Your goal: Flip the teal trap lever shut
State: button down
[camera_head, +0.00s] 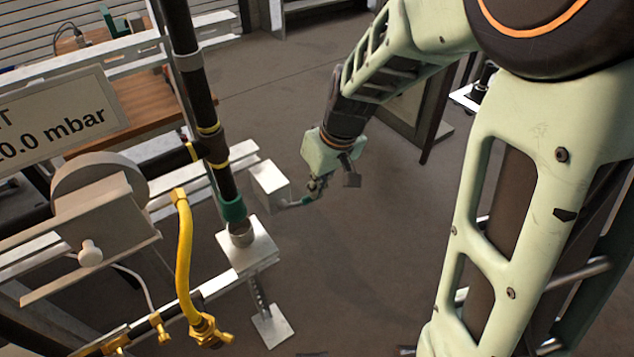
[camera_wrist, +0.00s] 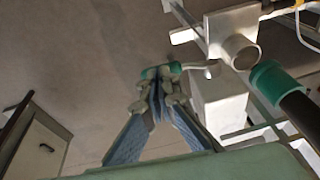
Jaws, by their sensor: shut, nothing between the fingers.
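The lever is a thin grey bar (camera_head: 293,204) that sticks out to the right from beside a white box (camera_head: 270,186). In the wrist view its teal end (camera_wrist: 150,73) lies crosswise just beyond my fingertips. My gripper (camera_head: 315,190) is shut and empty, with its fingertips (camera_wrist: 158,88) meeting close against or just short of the teal end. I cannot tell whether they touch. In the head view my gripper largely hides the teal end.
A dark vertical pipe with a teal collar (camera_head: 233,208) stands left of the box, over a white plate (camera_head: 258,250) with a round socket. A yellow hose (camera_head: 184,250) hangs further left. The floor right of the lever is clear. A cabinet (camera_wrist: 35,145) shows at lower left in the wrist view.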

jog(key=shift+f, duration=0.15)
jog(key=shift+d+f+y+b, duration=0.15)
jog(key=shift+y+b, duration=0.25)
jog(key=shift+b, duration=0.1)
jog(key=shift+w+f+g+b, duration=0.1)
jog(key=shift+f+g+b, duration=0.1)
jog(key=shift+g+b, duration=0.15)
jog(key=s+a+f+m+g+y+b, duration=0.2)
jog(key=f+g+y+b, duration=0.5)
jog(key=y, duration=0.6)
jog(key=shift+a+f+m+b, duration=0.4)
jog(key=shift+a+f+b, duration=0.15)
jog(key=shift+f+b, duration=0.85)
jog(key=shift+s+r, duration=0.1)
